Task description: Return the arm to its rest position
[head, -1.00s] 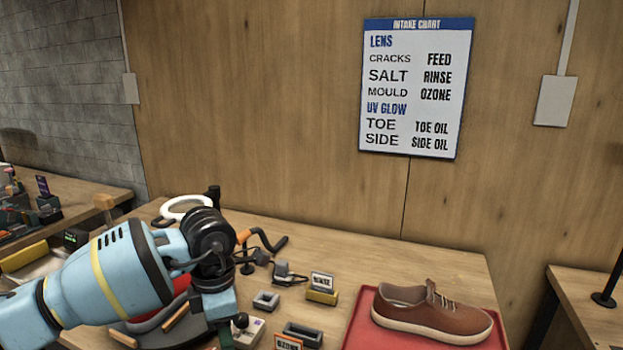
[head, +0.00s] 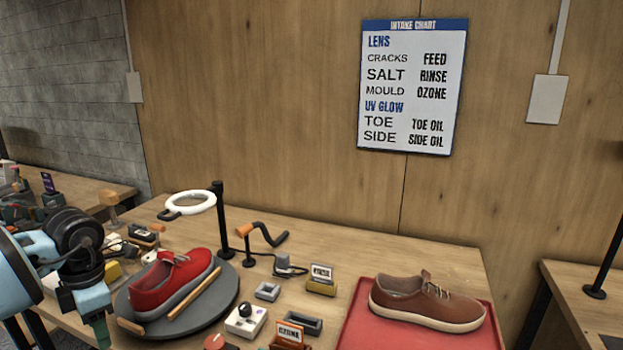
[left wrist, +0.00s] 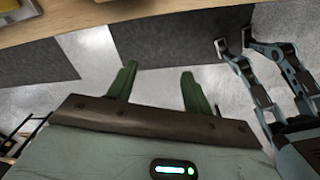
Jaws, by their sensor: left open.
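My left arm comes in at the left edge of the head view, and its gripper (head: 103,333) hangs at the lower left, left of the round grey turntable. In the left wrist view the two green fingers of the left gripper (left wrist: 157,88) are apart with nothing between them. They point over the floor in front of the table edge. My right gripper (left wrist: 235,48) shows at the upper right of the left wrist view, its fingers apart and empty. It is not in the head view.
A brown shoe (head: 428,302) sits on a red tray (head: 367,332). An intake chart (head: 413,87) hangs on the wall.

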